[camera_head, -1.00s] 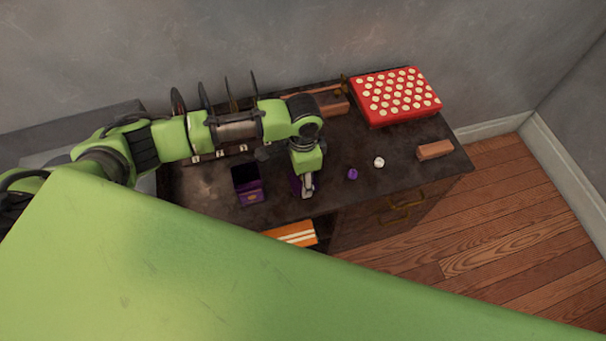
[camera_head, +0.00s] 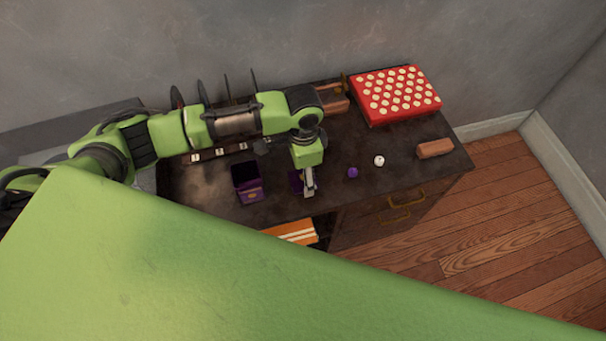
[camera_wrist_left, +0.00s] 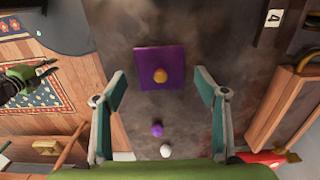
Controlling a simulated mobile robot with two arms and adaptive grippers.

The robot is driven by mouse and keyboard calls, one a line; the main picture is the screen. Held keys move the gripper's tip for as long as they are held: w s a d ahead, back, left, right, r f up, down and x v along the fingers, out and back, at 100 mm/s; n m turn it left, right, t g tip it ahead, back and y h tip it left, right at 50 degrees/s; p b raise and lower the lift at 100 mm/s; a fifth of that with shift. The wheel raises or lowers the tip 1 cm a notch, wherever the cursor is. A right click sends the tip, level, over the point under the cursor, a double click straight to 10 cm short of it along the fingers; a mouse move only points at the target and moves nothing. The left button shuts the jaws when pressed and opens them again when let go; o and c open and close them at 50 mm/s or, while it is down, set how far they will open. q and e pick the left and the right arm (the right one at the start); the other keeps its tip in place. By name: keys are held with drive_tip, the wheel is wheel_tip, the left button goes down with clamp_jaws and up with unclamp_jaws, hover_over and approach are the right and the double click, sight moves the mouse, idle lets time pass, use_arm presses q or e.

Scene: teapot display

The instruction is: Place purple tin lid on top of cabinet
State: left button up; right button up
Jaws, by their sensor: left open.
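The purple tin lid (camera_wrist_left: 149,57), square with an orange knob, lies on the dark cabinet top in the left wrist view. In the head view the lid (camera_head: 295,183) is mostly hidden by my left gripper (camera_head: 310,191). In the left wrist view my left gripper (camera_wrist_left: 160,84) is open, its fingers apart on either side of the lid's near edge, holding nothing. The open purple tin (camera_head: 247,187) stands left of the lid on the cabinet (camera_head: 330,172). A green and dark part, apparently my right gripper (camera_wrist_left: 22,85), shows at the left of the wrist view; its jaws are unclear.
A purple ball (camera_head: 353,173), a white ball (camera_head: 379,160) and a brown block (camera_head: 435,148) lie right of the lid. A red box with pale dots (camera_head: 397,96) stands at the back right. Orange striped items (camera_head: 292,233) sit low at the cabinet front.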

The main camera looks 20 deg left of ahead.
use_arm(q)
wheel_tip(320, 180, up, 10)
drive_tip(key=shift+b, duration=0.4)
idle(0.4)
